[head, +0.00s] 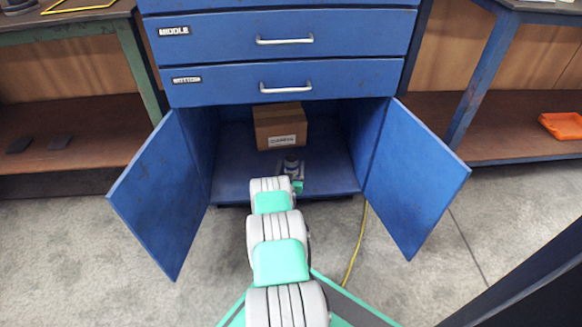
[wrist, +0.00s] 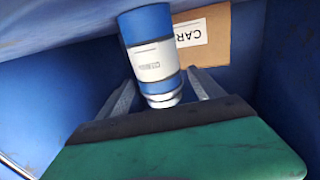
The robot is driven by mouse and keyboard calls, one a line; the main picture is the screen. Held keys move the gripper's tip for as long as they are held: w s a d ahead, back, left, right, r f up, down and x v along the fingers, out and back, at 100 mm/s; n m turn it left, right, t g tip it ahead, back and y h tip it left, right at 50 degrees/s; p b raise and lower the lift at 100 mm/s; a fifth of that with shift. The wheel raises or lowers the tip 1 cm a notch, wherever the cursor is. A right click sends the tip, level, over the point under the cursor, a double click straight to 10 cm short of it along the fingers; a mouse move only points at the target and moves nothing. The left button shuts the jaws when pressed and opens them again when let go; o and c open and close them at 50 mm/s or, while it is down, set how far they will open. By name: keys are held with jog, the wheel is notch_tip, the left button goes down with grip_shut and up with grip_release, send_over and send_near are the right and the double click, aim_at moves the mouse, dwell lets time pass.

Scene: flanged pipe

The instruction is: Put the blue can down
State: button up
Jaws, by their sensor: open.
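The blue can (wrist: 150,55), blue with a white label band and a silvery end, is between the fingers of my gripper (wrist: 162,80) in the wrist view. The fingers are apart, with a gap visible beside the can. That view looks upside down, with the can's far end against the blue cabinet surface at the top; it appears to stand there. In the head view my gripper (head: 291,166) is inside the open lower compartment of the blue cabinet (head: 235,185). The can cannot be made out clearly there.
A cardboard box (head: 280,126) stands behind my gripper; it also shows in the wrist view (wrist: 215,45). The left door (head: 165,190) and right door (head: 412,178) are swung open. Closed drawers (head: 285,75) are above. The compartment floor is clear on both sides.

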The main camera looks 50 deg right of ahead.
jog(key=shift+r, duration=0.15)
jog(key=p+v, duration=0.7)
jog(key=v, duration=0.5)
jog(key=w+r+m+g+y, duration=0.2)
jog(key=w+r+g, duration=0.2)
jog(key=w+r, duration=1.15)
jog(key=w+a+r+n+y, duration=0.15)
jog(key=a+r+y, duration=0.35)
jog(key=a+r, duration=0.8)
jog(key=s+a+r+n+y, duration=0.2)
jog(key=s+a, duration=0.1)
jog(key=a, duration=0.4)
jog(key=s+a+r+n+y, duration=0.1)
jog(key=s+a+r+n, duration=0.1)
jog(key=a, duration=0.4)
jog(key=s+a+r+n+y, duration=0.2)
jog(key=s+a+r, duration=0.1)
jog(key=a, duration=0.4)
jog(key=s+a+r+n+g+y, duration=0.2)
jog(key=s+a+n, duration=0.4)
jog(key=s+a, duration=0.8)
jog(key=s+g+y, duration=0.1)
jog(key=s, duration=0.2)
jog(key=shift+a+y+b, duration=0.3)
jog(key=shift+y, duration=0.1)
jog(key=shift+n, duration=0.25)
jog(key=shift+c, duration=0.5)
